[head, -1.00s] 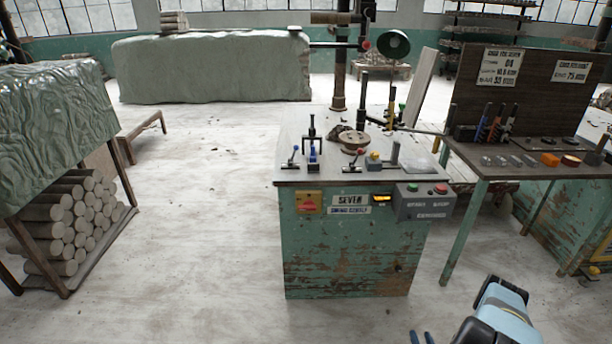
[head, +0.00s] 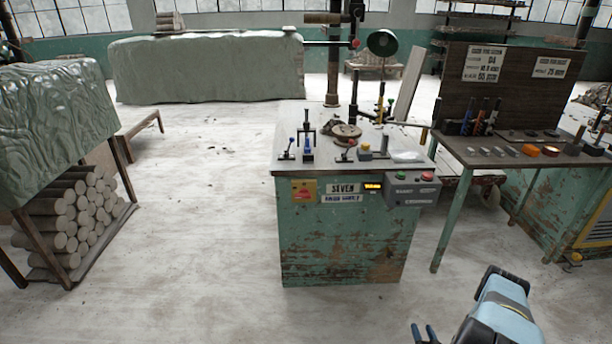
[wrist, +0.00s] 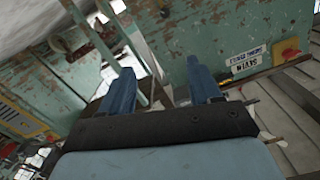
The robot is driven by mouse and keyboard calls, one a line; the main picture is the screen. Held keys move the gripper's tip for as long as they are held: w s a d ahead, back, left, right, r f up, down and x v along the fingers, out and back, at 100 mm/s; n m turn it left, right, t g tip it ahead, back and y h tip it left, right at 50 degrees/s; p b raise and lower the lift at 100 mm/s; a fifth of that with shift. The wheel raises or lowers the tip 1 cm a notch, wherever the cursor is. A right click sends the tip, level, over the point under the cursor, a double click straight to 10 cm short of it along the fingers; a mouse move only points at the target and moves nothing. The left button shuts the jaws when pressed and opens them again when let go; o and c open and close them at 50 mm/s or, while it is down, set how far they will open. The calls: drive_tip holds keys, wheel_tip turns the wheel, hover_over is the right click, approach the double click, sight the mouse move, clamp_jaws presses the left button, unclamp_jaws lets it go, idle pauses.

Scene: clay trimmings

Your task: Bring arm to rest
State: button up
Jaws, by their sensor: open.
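My gripper (head: 425,335) shows at the bottom edge of the head view, low in front of the worn green machine cabinet (head: 340,240). Its two blue fingers are apart, with nothing visible between them. In the wrist view my gripper (wrist: 160,90) also has its fingers spread and empty. My blue and black forearm runs in from the bottom right of the head view. Much of my arm is out of frame.
A dark-topped bench (head: 480,153) with tools stands right of the cabinet. A rack with stacked clay logs (head: 75,225) under a green sheet (head: 45,130) stands at the left. A long covered stack (head: 205,68) lies at the back. The floor (head: 190,250) between rack and cabinet is clear.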

drive_tip(key=w+d+r+n+g, duration=0.2)
drive_tip(key=w+d+r, duration=0.2)
drive_tip(key=w+r, duration=0.75)
drive_tip(key=w+d+r+n+g, duration=0.15)
drive_tip(key=w+d+r, duration=0.25)
drive_tip(key=w+r, duration=0.75)
drive_tip(key=w+a+r+g+h, duration=0.1)
drive_tip(key=w+a+r+g, duration=0.15)
drive_tip(key=r, duration=1.35)
drive_tip(key=w+a+r+g+h, duration=0.1)
drive_tip(key=w+a+r, duration=0.15)
drive_tip(key=r, duration=1.45)
drive_tip(key=s+a+r+g, duration=0.1)
drive_tip(key=s+a+r, duration=0.7)
drive_tip(key=r, duration=0.5)
drive_tip(key=s+a+r+g, duration=0.1)
drive_tip(key=s+a+r, duration=0.5)
drive_tip(key=s+r, duration=0.55)
drive_tip(key=s+a+r+g, duration=0.1)
drive_tip(key=s+a, duration=0.3)
drive_tip(key=s, duration=0.6)
drive_tip(key=s+a+r+g+y, duration=0.1)
drive_tip(key=s+a+r, duration=0.2)
drive_tip(key=s, duration=0.7)
drive_tip(key=s+a+r+g, duration=0.1)
drive_tip(key=s+a, duration=0.4)
drive_tip(key=s, duration=0.6)
drive_tip(key=shift+r, duration=0.6)
